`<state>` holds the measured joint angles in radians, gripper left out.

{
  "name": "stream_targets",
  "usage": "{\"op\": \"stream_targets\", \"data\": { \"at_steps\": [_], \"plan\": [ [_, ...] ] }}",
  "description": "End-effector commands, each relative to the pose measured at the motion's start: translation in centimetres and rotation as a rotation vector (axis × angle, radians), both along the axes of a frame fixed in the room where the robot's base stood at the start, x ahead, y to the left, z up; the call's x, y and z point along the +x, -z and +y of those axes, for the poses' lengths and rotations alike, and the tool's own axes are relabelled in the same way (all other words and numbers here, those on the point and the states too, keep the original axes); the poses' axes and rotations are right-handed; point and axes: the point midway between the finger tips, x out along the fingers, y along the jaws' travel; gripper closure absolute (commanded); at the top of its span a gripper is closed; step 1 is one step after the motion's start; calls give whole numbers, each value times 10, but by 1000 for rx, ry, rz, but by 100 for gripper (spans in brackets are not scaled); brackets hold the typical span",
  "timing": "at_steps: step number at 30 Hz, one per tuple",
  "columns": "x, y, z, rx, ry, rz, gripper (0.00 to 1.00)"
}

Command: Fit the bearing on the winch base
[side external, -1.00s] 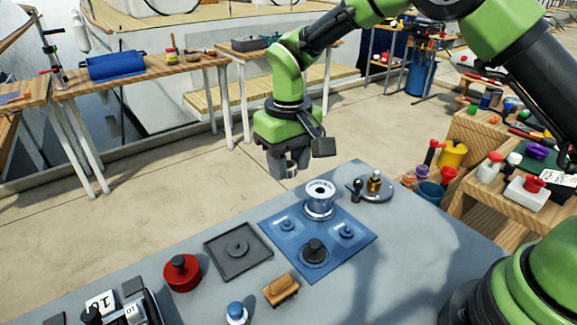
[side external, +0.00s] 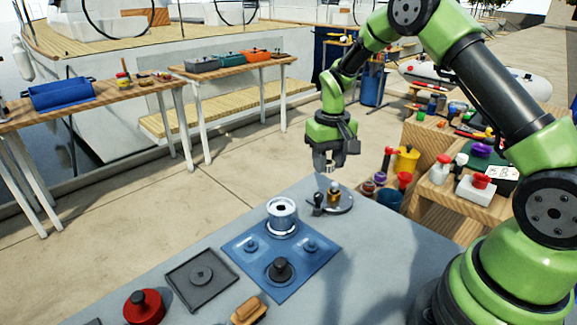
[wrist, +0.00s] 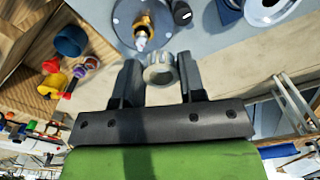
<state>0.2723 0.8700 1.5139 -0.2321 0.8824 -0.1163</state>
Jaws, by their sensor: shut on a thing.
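My gripper (side external: 327,166) is shut on the bearing, a pale grey ring (wrist: 159,75) that shows between the fingers in the wrist view. A round grey plate with an upright brass spindle, seemingly the winch base (side external: 345,205), lies at the table's far corner. It also shows in the wrist view (wrist: 122,22), ahead of the ring. The gripper hangs above and a little beyond this plate in the side view, and the ring is apart from the spindle. In the side view the ring is too small to make out clearly.
A black knobbed piece (side external: 318,204) stands at the plate's left edge. A dark tray (side external: 178,281) and red pot (side external: 144,307) are nearer. Bottles and cups crowd the wooden side bench (side external: 437,182).

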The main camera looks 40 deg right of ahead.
Motion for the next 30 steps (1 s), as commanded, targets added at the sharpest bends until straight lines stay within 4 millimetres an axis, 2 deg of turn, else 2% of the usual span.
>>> {"op": "stream_targets", "data": {
  "at_steps": [1, 3, 6, 19, 30],
  "plan": [
    [-5, 2, -11, 0, 24, 1, 86],
    [-8, 4, -19, 0, 41, 1, 86],
    [-11, 7, -24, 0, 49, 0, 86],
    [-10, 32, -24, 0, 49, 1, 86],
    [-10, 35, -24, 0, 48, -1, 86]
  ]
}}
